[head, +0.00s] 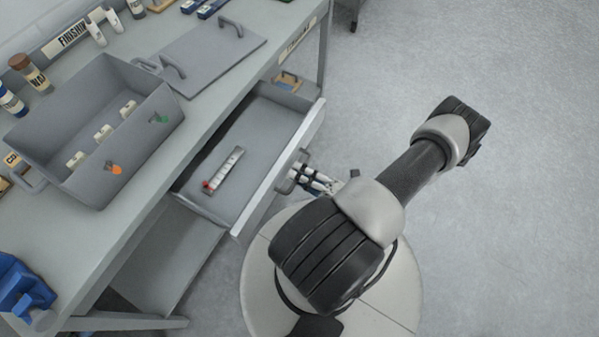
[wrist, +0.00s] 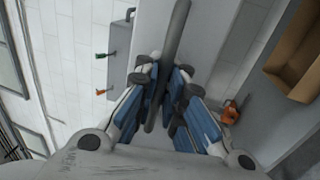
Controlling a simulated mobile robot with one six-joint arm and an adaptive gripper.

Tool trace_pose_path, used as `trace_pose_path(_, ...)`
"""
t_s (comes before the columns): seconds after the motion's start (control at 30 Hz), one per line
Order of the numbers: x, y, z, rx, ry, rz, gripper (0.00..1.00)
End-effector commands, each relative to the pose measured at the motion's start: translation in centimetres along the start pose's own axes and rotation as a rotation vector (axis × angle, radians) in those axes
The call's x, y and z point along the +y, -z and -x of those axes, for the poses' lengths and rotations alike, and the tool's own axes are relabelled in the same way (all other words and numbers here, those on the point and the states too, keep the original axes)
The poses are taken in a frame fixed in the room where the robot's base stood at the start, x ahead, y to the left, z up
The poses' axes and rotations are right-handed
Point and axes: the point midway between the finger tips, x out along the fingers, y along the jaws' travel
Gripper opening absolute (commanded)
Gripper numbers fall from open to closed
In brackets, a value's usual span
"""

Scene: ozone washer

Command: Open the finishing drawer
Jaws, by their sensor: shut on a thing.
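The finishing drawer (head: 266,125) is pulled out from under the grey workbench, and its inside shows in the head view. Its dark bar handle (head: 285,186) is on the outer face of the drawer front. My gripper (head: 306,178) is at that handle, partly hidden by my arm. In the wrist view my gripper (wrist: 165,85) has its blue-padded fingers shut on the dark handle bar (wrist: 175,38), one finger on each side. A white segmented strip with a red end (head: 226,170) lies in the drawer.
On the bench are an open grey bin (head: 140,130), a flat grey lid with handles (head: 205,55), bottles (head: 30,72) and a blue device (head: 22,290). The floor (head: 500,220) to the right is clear.

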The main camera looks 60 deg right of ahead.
Motion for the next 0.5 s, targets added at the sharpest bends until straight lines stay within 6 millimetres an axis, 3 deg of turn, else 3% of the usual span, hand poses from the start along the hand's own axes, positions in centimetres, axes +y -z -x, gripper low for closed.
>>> trace_pose_path(0.17,-0.23,-0.02,0.02,0.001,0.006,0.001,0.0)
trace_pose_path(0.2,-0.24,-0.02,0.02,0.001,0.007,0.001,0.1)
trace_pose_path(0.5,-0.12,-0.01,0.01,0.0,0.003,0.001,0.29)
